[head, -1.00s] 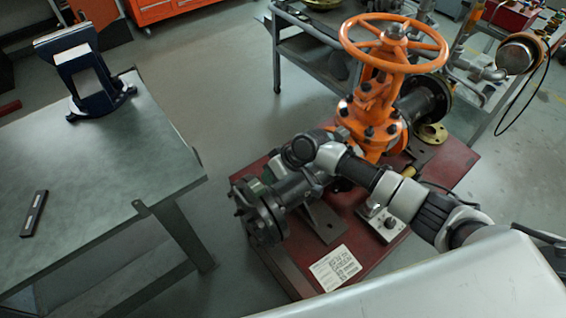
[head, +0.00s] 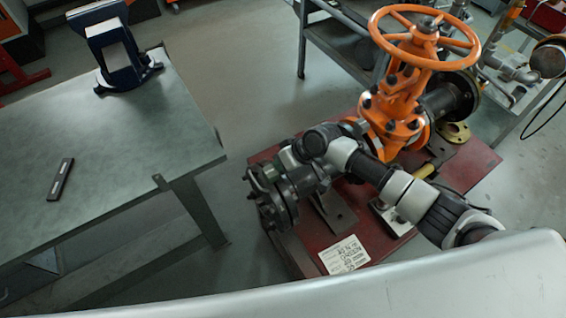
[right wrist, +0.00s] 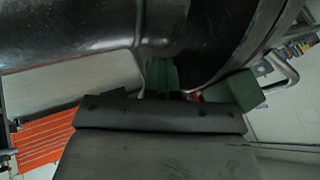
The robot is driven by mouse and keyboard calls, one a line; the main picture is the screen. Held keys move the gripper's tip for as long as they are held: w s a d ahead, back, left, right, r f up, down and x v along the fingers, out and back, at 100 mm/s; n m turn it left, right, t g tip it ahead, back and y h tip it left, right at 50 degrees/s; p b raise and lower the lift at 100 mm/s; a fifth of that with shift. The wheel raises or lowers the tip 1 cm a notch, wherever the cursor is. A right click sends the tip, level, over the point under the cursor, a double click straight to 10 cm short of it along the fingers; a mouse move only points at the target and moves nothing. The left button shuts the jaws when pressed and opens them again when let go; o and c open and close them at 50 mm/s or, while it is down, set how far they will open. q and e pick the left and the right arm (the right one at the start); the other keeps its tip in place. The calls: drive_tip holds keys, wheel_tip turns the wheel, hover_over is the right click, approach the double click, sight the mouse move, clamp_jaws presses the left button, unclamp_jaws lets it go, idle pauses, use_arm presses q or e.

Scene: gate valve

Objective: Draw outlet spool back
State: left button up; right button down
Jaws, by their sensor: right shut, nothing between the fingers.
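The outlet spool (head: 272,203) is a short dark grey pipe with a bolted flange at its left end. It lies over the red base plate, to the left of the orange gate valve (head: 398,100). My right arm crosses in front and hides much of the spool and the joint with the valve. My right gripper (head: 280,162) is beside the spool, behind its flange, and is mostly hidden. In the right wrist view the spool's pipe (right wrist: 70,30) and flange rim (right wrist: 245,45) fill the top, close to the green finger parts (right wrist: 160,75). The gripper is shut and empty.
A grey-green workbench (head: 110,170) at left holds a blue vise-like stand (head: 122,58) and a dark bar (head: 61,179). The red base plate (head: 465,172) carries a printed label (head: 343,255). A grey cart (head: 340,40) stands behind. Open floor lies between bench and base.

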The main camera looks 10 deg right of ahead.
drive_tip(key=shift+s+a+r, duration=0.1)
drive_tip(key=shift+s+a, duration=0.1)
drive_tip(key=shift+a, duration=0.05)
drive_tip(key=shift+d+r, duration=0.25)
drive_tip(key=shift+r, duration=0.05)
drive_tip(key=b+v, duration=0.1)
drive_tip(key=v, duration=0.9)
drive_tip(key=shift+d, duration=0.3)
drive_tip(key=shift+f, duration=0.15)
